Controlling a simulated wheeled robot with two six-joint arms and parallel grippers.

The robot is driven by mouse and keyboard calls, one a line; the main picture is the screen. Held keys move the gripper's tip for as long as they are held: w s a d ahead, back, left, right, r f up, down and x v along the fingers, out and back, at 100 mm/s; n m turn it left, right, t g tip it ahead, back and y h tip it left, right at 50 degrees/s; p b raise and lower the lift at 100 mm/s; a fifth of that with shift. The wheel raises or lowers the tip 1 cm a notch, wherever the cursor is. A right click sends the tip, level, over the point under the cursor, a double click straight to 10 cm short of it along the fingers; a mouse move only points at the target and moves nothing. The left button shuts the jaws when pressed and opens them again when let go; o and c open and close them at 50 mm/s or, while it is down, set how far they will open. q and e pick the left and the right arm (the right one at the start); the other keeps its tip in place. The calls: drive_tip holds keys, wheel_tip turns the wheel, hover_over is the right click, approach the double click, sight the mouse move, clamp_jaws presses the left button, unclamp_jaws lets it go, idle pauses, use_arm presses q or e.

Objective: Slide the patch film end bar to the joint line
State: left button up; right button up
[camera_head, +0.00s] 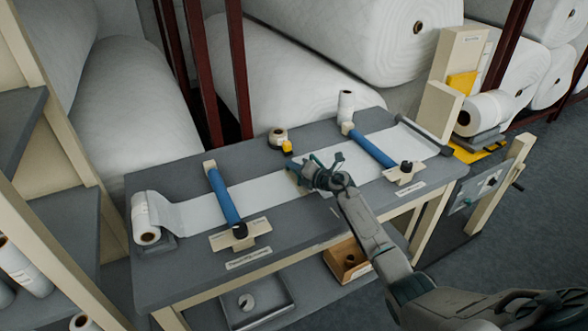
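A white film strip (265,193) runs across the grey table from a white roll (146,219) at the left to a dark grey bar (425,134) at the right end. That bar may be the end bar; I cannot tell for sure. My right gripper (308,170) is low over the middle of the strip, between two blue bars (225,196) and (372,149) that cross it. A small tan and dark piece is by its fingers, which overlap, so its opening and any grip are unclear. The joint line cannot be made out. My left gripper is out of view.
A tape roll with a yellow part (287,147) and a small white roll (345,107) stand along the table's back edge. A grey tray (258,302) and a wooden box (347,260) sit below the front edge. Large wadding rolls (345,35) fill the racks behind.

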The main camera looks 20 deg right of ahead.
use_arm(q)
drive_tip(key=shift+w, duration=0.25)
use_arm(e)
drive_tip(key=shift+s, duration=0.25)
drive_tip(key=v, duration=0.9)
drive_tip(key=shift+b, duration=0.35)
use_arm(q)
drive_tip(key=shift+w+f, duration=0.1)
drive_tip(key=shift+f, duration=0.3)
use_arm(e)
drive_tip(key=shift+s+d+r, duration=0.25)
drive_tip(key=shift+s+d, duration=0.05)
drive_tip(key=shift+s, duration=0.3)
